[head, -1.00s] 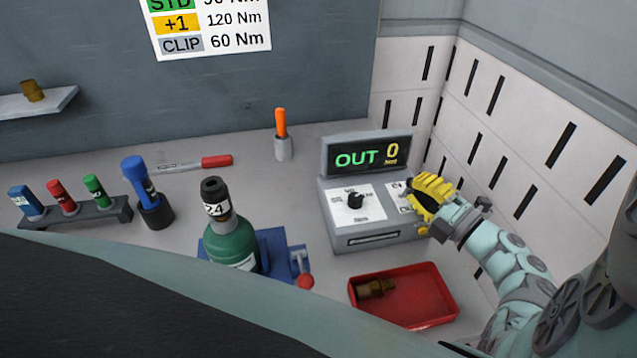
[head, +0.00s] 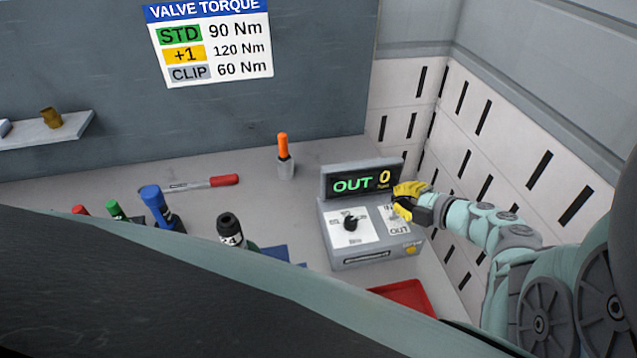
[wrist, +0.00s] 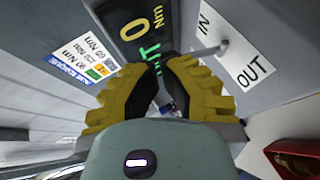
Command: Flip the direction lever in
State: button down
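The grey control box (head: 376,252) has a dark display (head: 350,184) on top reading OUT and 0 Nm. The direction lever is a small light-grey stick (wrist: 210,50) standing between the IN and OUT marks of a white label (wrist: 238,62) in the wrist view. The label also shows in the head view (head: 397,224), where my yellow gripper hides the lever. My gripper (wrist: 161,68) is beside the lever, to its left in the wrist view, with no contact visible. Its fingertips are almost together, with nothing seen between them.
A black rotary knob (head: 351,222) sits on the box left of the label. A red tray (head: 405,294) is in front of the box. A slotted white wall (head: 500,135) stands close to my arm on the right. An orange-handled tool (head: 283,146) stands behind, at left.

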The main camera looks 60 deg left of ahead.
jog(key=shift+s+r, duration=0.1)
jog(key=shift+r+p, duration=0.7)
jog(key=shift+p, duration=0.05)
jog(key=shift+d+r, duration=0.25)
jog(key=shift+d, duration=0.2)
jog(key=b+v, duration=0.2)
jog(key=v, duration=1.1)
jog(key=shift+f, duration=0.2)
jog(key=shift+d, duration=0.1)
